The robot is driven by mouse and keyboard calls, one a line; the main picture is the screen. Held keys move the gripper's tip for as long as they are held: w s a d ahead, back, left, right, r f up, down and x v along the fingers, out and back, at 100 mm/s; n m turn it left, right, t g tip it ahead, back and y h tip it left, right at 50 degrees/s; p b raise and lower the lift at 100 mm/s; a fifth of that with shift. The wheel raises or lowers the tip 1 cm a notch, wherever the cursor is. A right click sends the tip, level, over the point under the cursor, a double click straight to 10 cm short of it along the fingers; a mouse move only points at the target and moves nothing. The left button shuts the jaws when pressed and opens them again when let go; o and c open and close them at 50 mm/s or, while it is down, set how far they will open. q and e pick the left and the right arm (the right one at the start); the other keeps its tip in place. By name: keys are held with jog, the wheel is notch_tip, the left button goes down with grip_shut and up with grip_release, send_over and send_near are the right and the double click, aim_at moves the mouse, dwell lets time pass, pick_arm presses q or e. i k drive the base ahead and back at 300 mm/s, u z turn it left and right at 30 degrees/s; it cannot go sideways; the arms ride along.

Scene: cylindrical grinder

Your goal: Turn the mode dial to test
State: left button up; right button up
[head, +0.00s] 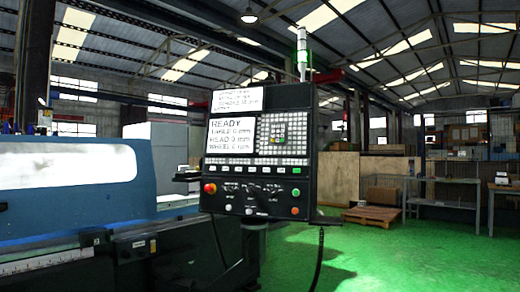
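The black control panel (259,150) of the grinder stands upright on a post in the middle of the head view. Its screen (231,134) reads READY, with table, head and wheel lines at 0 mm. Below the keys, a row of small dials (251,188) with white marks crosses the lower panel. Their labels are too small to read, so I cannot tell which is the mode dial or where it points. A red button (210,188) is at the left and a green button (295,192) at the right. Neither of my grippers is in view.
The blue grinder body (75,185) fills the left side. A dark cable (319,258) hangs at the panel's right. A wooden pallet (371,216) and a metal table (450,182) stand farther back right. Green floor (400,262) is clear at the right front.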

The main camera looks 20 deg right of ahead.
aim_at(230, 191)
jog(key=u, duration=0.1)
jog(key=i, duration=1.25)
